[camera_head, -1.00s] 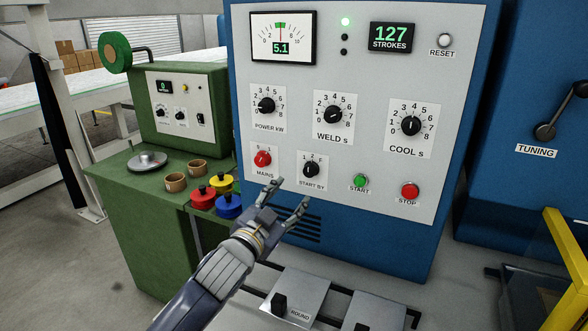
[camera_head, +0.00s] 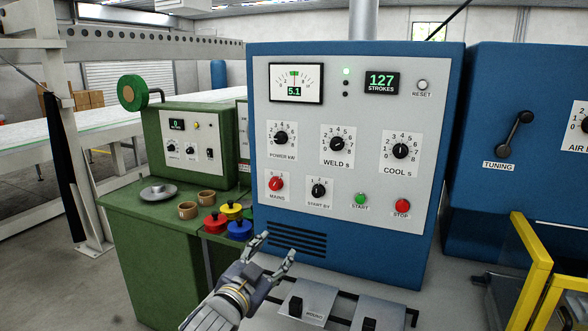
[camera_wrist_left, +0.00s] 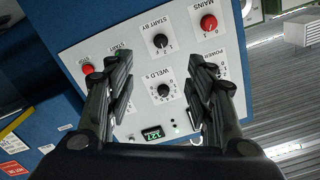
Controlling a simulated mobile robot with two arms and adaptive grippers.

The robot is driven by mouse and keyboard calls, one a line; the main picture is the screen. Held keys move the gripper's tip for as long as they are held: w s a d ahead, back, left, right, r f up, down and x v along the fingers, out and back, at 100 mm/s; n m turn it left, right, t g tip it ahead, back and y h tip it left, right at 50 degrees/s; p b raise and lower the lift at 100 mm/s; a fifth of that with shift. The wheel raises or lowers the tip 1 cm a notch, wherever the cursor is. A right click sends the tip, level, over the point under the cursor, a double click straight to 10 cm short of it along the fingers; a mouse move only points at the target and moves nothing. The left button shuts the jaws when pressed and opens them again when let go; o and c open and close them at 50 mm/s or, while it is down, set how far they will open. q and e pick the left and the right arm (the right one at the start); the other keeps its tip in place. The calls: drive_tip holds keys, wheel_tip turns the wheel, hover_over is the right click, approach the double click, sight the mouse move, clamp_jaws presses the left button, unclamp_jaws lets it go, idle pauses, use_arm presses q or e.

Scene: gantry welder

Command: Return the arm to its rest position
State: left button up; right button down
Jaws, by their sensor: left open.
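My left gripper (camera_head: 274,250) is open and empty in the head view, low in front of the blue welder cabinet's vent slots. It stays apart from the control panel (camera_head: 345,100). In the left wrist view my left gripper's two fingers (camera_wrist_left: 160,75) are spread, with the panel beyond them and nothing between them touching. The panel carries a red mains knob (camera_head: 276,184), a black start-by knob (camera_head: 318,190), a green start button (camera_head: 360,200) and a red stop button (camera_head: 402,206). The stroke display (camera_head: 382,82) reads 127. My right gripper is not in view.
A green cabinet (camera_head: 150,240) with cups and red, yellow and blue pieces stands at left. Foot pedals (camera_head: 305,302) lie below the panel. A yellow rail (camera_head: 535,255) stands at right, beside a blue tuning cabinet (camera_head: 480,190).

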use_arm(q)
drive_tip(key=s+a+f+n+g+y, duration=0.2)
drive_tip(key=s+a+f+g, duration=0.15)
drive_tip(key=s+f, duration=0.5)
drive_tip(key=s+a+f+n+g+y, duration=0.25)
drive_tip(key=s+a+f, duration=0.2)
drive_tip(key=f, duration=0.65)
drive_tip(key=s+a+f+n+g+y, duration=0.1)
drive_tip(key=s+a+f+g, duration=0.15)
drive_tip(key=s, duration=0.55)
drive_tip(key=s+a+f+n+g, duration=0.15)
drive_tip(key=s+f, duration=0.25)
drive_tip(key=s, duration=0.4)
drive_tip(key=s+a+f+g+y, duration=0.1)
drive_tip(key=s+a+f+g, duration=0.15)
drive_tip(key=s, duration=0.65)
wheel_tip(320, 180, down, 29)
drive_tip(key=s+g+b, duration=0.2)
drive_tip(key=s+a+f, duration=0.1)
drive_tip(key=s+f, duration=0.7)
drive_tip(key=s+a+f, duration=0.2)
drive_tip(key=s+f, duration=0.6)
drive_tip(key=shift+s+a+f+g+b, duration=0.3)
drive_tip(key=shift+s+g, duration=0.05)
drive_tip(key=shift+s, duration=0.05)
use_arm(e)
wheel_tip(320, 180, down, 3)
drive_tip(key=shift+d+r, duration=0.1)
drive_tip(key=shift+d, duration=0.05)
